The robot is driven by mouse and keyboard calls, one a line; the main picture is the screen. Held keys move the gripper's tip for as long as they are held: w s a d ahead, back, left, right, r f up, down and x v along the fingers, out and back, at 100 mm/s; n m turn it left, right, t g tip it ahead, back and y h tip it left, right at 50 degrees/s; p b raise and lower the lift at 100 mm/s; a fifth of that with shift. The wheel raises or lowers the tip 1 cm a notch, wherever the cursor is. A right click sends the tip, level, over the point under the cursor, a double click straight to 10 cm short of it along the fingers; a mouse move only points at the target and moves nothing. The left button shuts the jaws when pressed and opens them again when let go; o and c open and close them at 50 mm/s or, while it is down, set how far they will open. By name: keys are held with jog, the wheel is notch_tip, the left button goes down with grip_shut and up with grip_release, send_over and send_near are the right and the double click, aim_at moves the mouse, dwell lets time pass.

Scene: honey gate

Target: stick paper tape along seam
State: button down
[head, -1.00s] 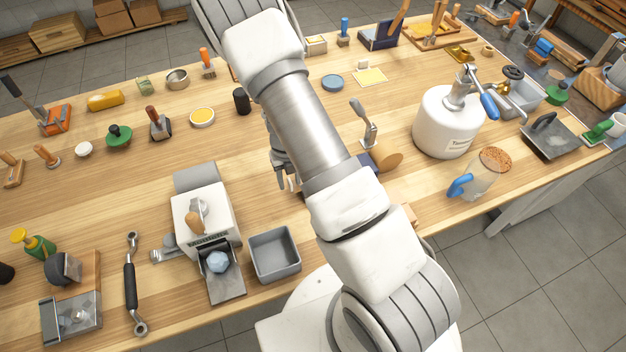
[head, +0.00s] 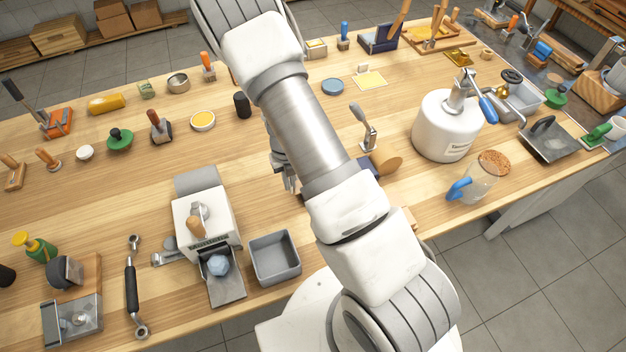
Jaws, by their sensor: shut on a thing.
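My gripper (head: 286,178) shows only in part beside and below my own arm, low over the middle of the bench. It is shut, but my arm hides the fingertips and what they hold. I cannot make out a strip of paper tape or a seam. A white boxy machine (head: 203,221) with a wooden-handled crank, a grey sloping plate and a pale blue faceted knob stands left of my gripper. I cannot tell whether it holds tape.
An empty grey bin (head: 273,257) stands right of the machine. A white tank (head: 446,126), a cork-topped jug (head: 480,179) and an upright lever tool (head: 364,127) stand to the right. Small tools line the back. Wooden bench top (head: 110,195) is bare left of the machine.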

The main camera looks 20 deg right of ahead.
jog(key=shift+r+p, duration=2.8)
jog(key=shift+r, duration=0.85)
